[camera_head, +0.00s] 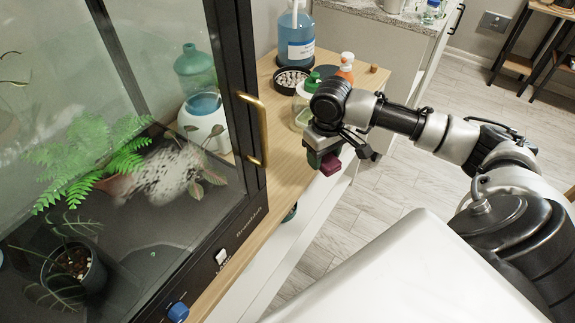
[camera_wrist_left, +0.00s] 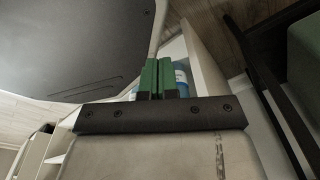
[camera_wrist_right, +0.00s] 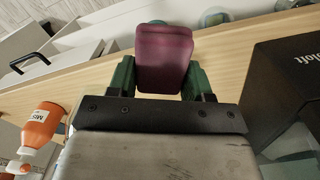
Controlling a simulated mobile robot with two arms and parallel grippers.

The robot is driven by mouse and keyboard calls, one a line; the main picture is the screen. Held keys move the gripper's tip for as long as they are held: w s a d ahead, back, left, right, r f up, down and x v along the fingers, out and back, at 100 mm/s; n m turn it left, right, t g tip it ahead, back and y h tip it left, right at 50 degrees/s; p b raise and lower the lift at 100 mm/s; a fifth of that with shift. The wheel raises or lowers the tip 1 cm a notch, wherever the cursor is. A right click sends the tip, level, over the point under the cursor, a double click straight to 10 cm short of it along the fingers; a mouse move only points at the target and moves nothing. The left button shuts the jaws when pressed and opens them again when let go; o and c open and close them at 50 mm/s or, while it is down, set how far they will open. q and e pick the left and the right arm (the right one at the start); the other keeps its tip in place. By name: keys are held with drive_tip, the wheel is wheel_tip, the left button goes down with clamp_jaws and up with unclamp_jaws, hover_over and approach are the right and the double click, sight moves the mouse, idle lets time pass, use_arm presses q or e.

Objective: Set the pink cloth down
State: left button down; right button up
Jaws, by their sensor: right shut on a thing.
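The pink cloth (camera_head: 331,167) is a dark pink, folded pad. My right gripper (camera_head: 321,160) is shut on it and holds it near the front edge of the wooden bench top (camera_head: 282,171). In the right wrist view the cloth (camera_wrist_right: 164,52) sits between the two green fingers of the gripper (camera_wrist_right: 160,76), with the wood behind it. I cannot tell whether the cloth touches the wood. My left gripper (camera_wrist_left: 158,76) shows only in the left wrist view, its green fingers together and nothing seen between them.
A glass plant cabinet (camera_head: 256,190) with a brass handle (camera_head: 254,130) stands left of the cloth. A blue bottle (camera_head: 295,40), a pebble dish (camera_head: 292,77), a green-capped jar (camera_head: 301,106) and an orange spray bottle (camera_head: 345,68) stand at the back. Some bare wood lies beside the cabinet.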

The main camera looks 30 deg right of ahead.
wheel_tip(320, 180, up, 3)
drive_tip(key=d, duration=0.3)
hover_over(286, 164)
wheel_tip(286, 164, down, 6)
drive_tip(key=shift+f+b, duration=0.15)
drive_tip(key=shift+b, duration=0.15)
drive_tip(key=shift+f, duration=0.15)
use_arm(q)
drive_tip(key=shift+s+a+f, duration=0.1)
drive_tip(key=shift+s+f, duration=0.3)
drive_tip(key=shift+f, duration=0.15)
use_arm(e)
drive_tip(key=shift+f, duration=1.95)
drive_tip(key=shift+f, duration=0.1)
drive_tip(key=o, duration=0.9)
